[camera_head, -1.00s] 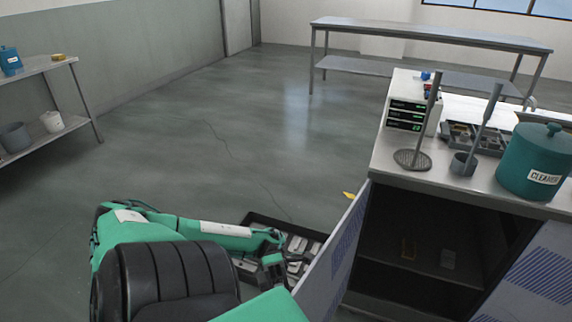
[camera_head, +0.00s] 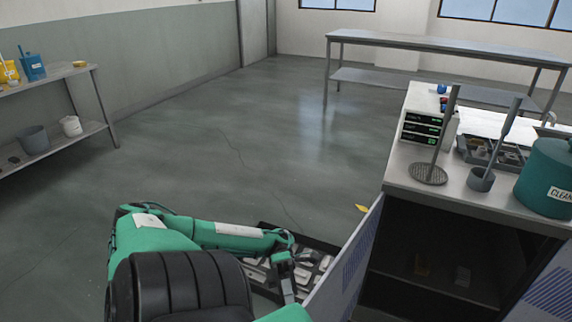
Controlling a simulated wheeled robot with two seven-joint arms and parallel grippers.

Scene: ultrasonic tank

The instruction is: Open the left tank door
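The left tank door (camera_head: 347,265) stands swung outward from the cabinet under the steel counter, and the dark inside of the cabinet (camera_head: 430,248) shows to its right. My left arm reaches in from the bottom left, and its gripper (camera_head: 290,284) is low beside the door's outer face, left of it. Whether the fingers touch the door or are open or shut is too small and covered to tell. The right tank door (camera_head: 550,292) shows partly at the bottom right, angled outward. My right gripper is not in view.
A black tray of grey parts (camera_head: 262,272) lies on the floor behind my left gripper. A teal cleaner container (camera_head: 548,180) and a display unit (camera_head: 424,128) stand on the counter (camera_head: 450,195). A shelf (camera_head: 85,135) is at the far left.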

